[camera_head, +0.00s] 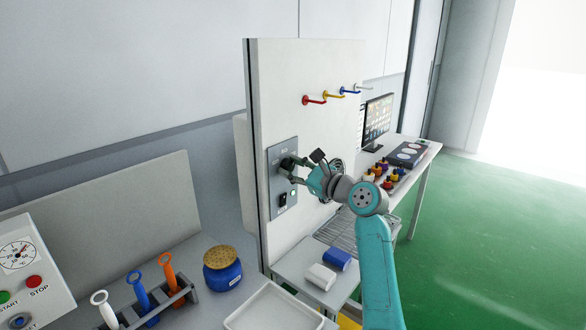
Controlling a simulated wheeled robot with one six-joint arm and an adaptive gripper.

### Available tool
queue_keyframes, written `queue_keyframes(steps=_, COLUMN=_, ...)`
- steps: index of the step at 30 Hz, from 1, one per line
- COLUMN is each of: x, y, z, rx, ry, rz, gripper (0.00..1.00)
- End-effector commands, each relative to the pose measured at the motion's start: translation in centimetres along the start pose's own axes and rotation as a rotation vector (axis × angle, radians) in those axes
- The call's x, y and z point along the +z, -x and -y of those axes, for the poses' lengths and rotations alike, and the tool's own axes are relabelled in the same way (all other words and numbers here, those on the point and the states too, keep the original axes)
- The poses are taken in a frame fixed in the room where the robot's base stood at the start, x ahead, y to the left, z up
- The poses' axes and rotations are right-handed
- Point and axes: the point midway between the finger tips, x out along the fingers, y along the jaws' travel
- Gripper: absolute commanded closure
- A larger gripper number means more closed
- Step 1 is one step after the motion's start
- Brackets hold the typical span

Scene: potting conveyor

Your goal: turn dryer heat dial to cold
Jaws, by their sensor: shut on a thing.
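A grey control panel (275,211) is mounted on the white upright board. Its dark dial (286,164) sits in the upper half, partly hidden by my fingers. The dial's pointer and any heat markings are too small to read. My gripper (290,169) reaches in from the right and is shut on the dial, with its fingers against the panel face. A black switch (283,200) with a white part beside it is below the dial.
Red, yellow, blue and white hooks (314,100) stick out above my arm. A blue jar (222,270), a rack of coloured tools (150,310) and a white tray (268,310) stand in front. White and blue blocks (337,259) lie below my arm. Green floor at right is clear.

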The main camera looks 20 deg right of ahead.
Motion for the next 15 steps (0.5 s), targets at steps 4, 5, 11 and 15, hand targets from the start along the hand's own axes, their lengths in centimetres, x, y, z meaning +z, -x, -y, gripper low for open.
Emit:
queue_keyframes(steps=4, x=-0.07, y=-0.01, z=-0.06, rx=-0.002, ry=0.134, rz=0.009, gripper=0.97)
queue_keyframes(steps=5, x=-0.07, y=-0.01, z=-0.07, rx=-0.003, ry=0.163, rz=0.011, gripper=0.97)
queue_keyframes(steps=11, x=-0.14, y=-0.02, z=-0.1, rx=-0.006, ry=0.352, rz=0.024, gripper=0.97)
queue_keyframes(steps=15, x=-0.19, y=-0.02, z=-0.14, rx=-0.008, ry=0.484, rz=0.034, gripper=0.97)
